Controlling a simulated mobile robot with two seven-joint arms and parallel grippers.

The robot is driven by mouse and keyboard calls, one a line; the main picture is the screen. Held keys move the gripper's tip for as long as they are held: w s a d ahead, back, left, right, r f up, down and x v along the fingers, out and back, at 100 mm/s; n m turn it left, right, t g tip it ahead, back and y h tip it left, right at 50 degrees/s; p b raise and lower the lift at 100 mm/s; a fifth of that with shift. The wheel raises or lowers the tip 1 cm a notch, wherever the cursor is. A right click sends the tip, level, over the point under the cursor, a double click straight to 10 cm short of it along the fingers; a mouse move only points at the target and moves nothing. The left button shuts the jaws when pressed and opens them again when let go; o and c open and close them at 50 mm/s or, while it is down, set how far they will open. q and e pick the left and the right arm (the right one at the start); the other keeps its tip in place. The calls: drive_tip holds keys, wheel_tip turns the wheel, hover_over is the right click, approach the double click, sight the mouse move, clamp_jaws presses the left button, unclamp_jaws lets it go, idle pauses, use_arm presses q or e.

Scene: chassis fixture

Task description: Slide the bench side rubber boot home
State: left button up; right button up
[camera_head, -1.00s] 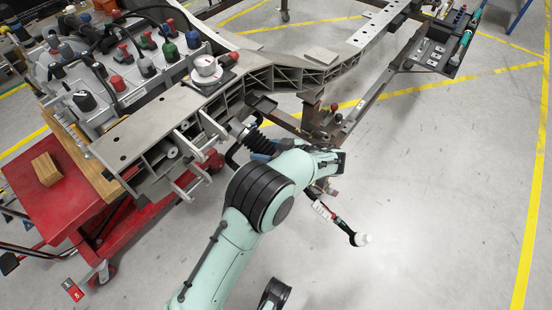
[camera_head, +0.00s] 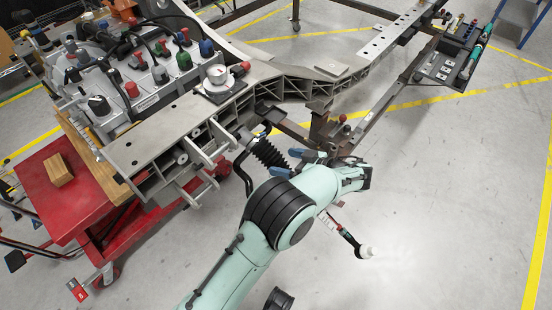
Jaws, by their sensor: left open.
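The black ribbed rubber boot (camera_head: 268,153) sits on a slanting rod at the bench side of the chassis, just right of the chassis frame's (camera_head: 160,130) open end. Its folds show clearly, but its lower right end is close to my left gripper and partly hidden. My left gripper (camera_head: 295,163) is open, with blue finger pads near the boot's lower right end. I cannot tell whether a pad touches it. My mint-green left arm covers the area below. My right gripper is not in view.
A red cart (camera_head: 50,205) with a wooden block (camera_head: 59,170) stands at the left. A tool tray (camera_head: 445,70) is at upper right. The floor at right is clear.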

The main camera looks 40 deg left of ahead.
use_arm(q)
drive_tip(key=v, duration=0.8)
drive_tip(key=shift+p, duration=0.4)
drive_tip(key=shift+s+d, duration=0.15)
